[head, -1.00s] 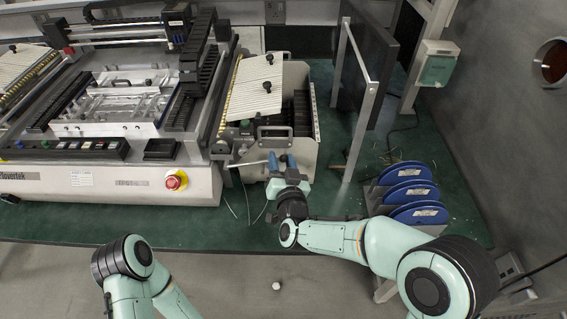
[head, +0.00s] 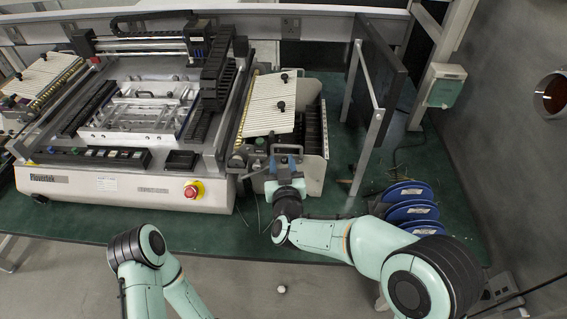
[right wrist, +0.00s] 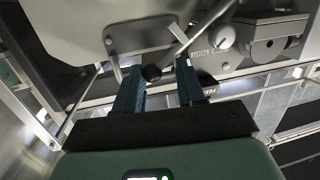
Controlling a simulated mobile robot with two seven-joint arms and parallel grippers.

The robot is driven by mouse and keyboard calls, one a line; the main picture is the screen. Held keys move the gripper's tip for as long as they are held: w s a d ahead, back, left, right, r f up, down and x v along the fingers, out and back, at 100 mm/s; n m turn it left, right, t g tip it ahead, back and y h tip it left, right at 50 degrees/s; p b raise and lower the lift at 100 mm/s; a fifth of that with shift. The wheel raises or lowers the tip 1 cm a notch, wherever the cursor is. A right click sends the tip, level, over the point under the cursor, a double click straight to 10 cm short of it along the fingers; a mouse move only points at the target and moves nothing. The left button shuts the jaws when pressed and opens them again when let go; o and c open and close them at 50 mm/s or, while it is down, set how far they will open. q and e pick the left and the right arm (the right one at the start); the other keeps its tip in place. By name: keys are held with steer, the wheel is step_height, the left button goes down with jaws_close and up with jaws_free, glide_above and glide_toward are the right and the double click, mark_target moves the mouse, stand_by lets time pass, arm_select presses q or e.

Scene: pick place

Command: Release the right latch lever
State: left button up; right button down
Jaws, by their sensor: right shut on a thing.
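The latch lever (right wrist: 187,46) is a thin metal rod with a black knob (right wrist: 151,73) at its end, seen in the right wrist view. The knob sits between the two blue fingers of my right gripper (right wrist: 158,85), which is shut on it. In the head view my right gripper (head: 283,166) is at the front of the grey feeder unit (head: 314,170), on the machine's right side. The lever shows there only as a thin rod left of the fingers; its knob is hidden. My left gripper is out of view; only part of that arm shows at lower left.
The large machine (head: 120,188) with a red stop button (head: 192,190) stands left of the feeder unit. Blue reels (head: 410,212) stand to the right on the green table (head: 345,205). A dark panel on a metal frame (head: 368,125) rises behind. Loose wires lie near the gripper.

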steer(key=shift+s+a+f, duration=0.2)
steer(key=shift+a+f, duration=0.05)
steer(key=shift+f, duration=0.15)
steer(key=c, duration=0.7)
jaws_free()
steer(key=shift+o, duration=0.5)
steer(key=shift+r, duration=0.15)
steer(key=shift+w, duration=0.1)
steer(key=s+d+r+b, duration=0.1)
steer(key=s+d, duration=0.1)
steer(key=s, duration=1.1)
steer(key=shift+r, duration=0.3)
steer(key=shift+s, duration=0.1)
